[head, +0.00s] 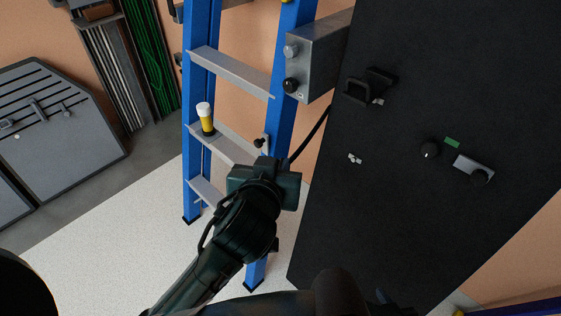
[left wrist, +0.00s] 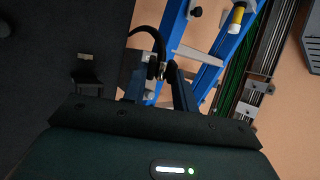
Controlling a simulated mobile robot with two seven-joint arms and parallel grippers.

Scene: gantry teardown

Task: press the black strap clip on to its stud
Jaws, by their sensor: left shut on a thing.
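My left gripper (head: 265,172) reaches in from the lower left to the blue ladder's near rail, its back hiding its fingertips. In the left wrist view the black strap (left wrist: 148,31) arcs down to the strap clip (left wrist: 155,70) between the two fingers (left wrist: 159,88), which are shut on it. In the head view the strap (head: 311,133) runs up right from the gripper to the dark panel's edge. The stud (head: 259,142), a black knob by a small silver plate, is on the rail just above the gripper; clip and stud look apart. Dark parts of mine show at the bottom; my right gripper's fingers are unclear.
The ladder (head: 199,100) has a yellow bottle with a white cap (head: 205,117) on a step. A grey box (head: 318,55) with knobs stands above the stud. The large dark panel (head: 400,220) with a handle (head: 369,84) fills the right. Pale floor (head: 110,250) is open at left.

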